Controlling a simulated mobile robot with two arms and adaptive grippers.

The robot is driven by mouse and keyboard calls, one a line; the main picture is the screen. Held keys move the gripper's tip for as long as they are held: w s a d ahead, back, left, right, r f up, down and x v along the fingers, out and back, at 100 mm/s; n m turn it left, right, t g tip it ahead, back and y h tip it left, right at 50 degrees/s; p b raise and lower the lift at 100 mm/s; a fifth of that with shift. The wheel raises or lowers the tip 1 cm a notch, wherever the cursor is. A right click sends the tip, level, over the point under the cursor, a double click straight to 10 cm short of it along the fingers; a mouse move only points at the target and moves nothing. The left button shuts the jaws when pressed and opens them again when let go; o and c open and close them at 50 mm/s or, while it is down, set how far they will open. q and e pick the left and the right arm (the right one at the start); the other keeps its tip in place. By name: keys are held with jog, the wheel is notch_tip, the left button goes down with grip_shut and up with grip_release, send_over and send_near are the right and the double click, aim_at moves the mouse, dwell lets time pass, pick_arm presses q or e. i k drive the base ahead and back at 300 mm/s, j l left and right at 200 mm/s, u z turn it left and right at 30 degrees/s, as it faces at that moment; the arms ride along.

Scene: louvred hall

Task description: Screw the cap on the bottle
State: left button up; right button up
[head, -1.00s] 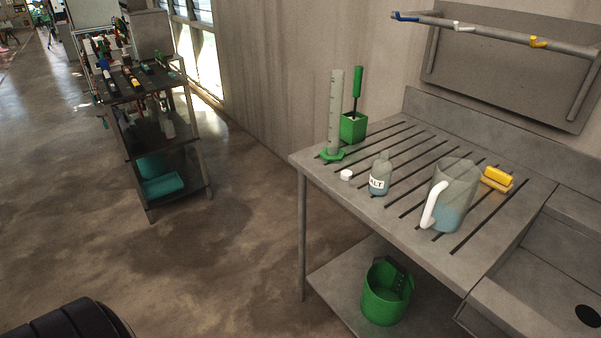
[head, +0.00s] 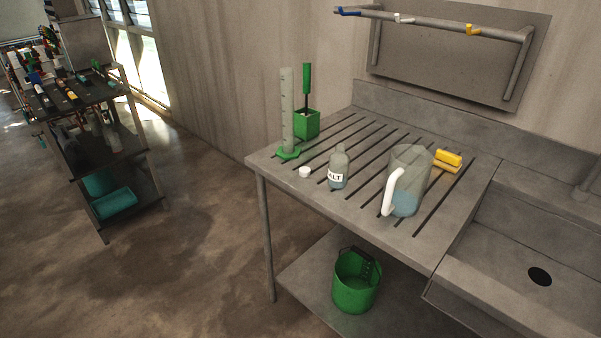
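The bottle (head: 338,166) is small and clear with a white label, bluish liquid low in it, and an open-looking neck. It stands upright on the slotted metal drainboard (head: 262,161). A white cap (head: 305,172) lies on the drainboard just left of the bottle, apart from it. Neither of my grippers shows in the head view, so I cannot see whether they are open or shut.
A jug (head: 408,180) with a white handle stands right of the bottle. A measuring cylinder (head: 288,115), a green brush holder (head: 306,123) and a yellow sponge or brush (head: 448,159) are nearby. A sink (head: 500,285) is at right, a green bucket (head: 355,285) below, a loaded cart (head: 105,160) at left.

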aim_at(339, 160)
jog(key=i+j+z, duration=0.15)
jog(key=j+z, duration=0.45)
jog(key=z, duration=0.25)
jog(key=i+j+z, duration=0.1)
jog(key=j+z, duration=0.3)
